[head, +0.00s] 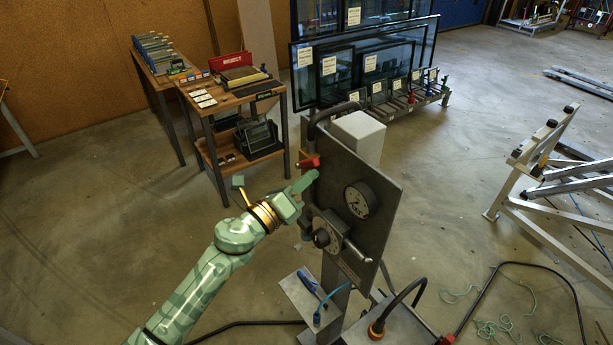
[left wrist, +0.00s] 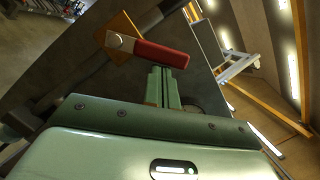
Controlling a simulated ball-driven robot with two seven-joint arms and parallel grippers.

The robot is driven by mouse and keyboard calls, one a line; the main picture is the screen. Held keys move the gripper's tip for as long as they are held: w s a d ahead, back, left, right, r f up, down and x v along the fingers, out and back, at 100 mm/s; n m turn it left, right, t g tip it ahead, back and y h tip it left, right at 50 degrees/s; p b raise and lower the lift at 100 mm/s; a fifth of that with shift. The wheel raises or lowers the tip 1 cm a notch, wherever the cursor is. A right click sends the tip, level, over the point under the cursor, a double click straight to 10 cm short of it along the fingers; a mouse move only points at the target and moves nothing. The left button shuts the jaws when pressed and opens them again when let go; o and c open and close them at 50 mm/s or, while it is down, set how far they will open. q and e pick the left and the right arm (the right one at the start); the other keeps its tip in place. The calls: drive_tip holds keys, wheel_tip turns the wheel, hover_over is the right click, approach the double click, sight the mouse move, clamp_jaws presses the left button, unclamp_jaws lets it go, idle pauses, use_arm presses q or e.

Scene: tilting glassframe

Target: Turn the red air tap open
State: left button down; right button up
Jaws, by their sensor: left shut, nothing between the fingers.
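The red air tap (head: 309,162) sits at the upper left edge of a dark upright panel (head: 340,168), beside a bent dark pipe. In the left wrist view its red lever (left wrist: 160,54) lies slightly slanted across the picture, with a round pale pivot at its left end. My left gripper (head: 312,177) is shut with nothing in it, just below the tap in the head view. In the left wrist view its fingertips (left wrist: 163,72) end right at the lever's lower edge, toward its free end. I cannot tell whether they touch it. My right gripper is not in view.
The panel carries a round gauge (head: 360,200) and a lower dial with a knob (head: 322,238). A small shelf (head: 298,296) with a blue-handled tool juts out below. A wooden-topped bench (head: 228,90) stands behind at left; glass panes stand farther back. Floor at left is clear.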

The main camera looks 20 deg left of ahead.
use_arm(q)
drive_tip(key=r+n+p, duration=0.1)
drive_tip(key=n+p, duration=0.2)
drive_tip(key=p, duration=0.1)
drive_tip(key=w+a+r+n+y+p, duration=0.1)
drive_tip(key=n+p, duration=0.2)
drive_tip(key=p, duration=0.1)
drive_tip(key=w+a+r+n+g+y+p, duration=0.1)
drive_tip(key=r+n+p, duration=0.1)
drive_tip(key=p, duration=0.2)
drive_tip(key=shift+a+n, duration=0.25)
drive_tip(key=shift+n, duration=0.15)
idle(0.3)
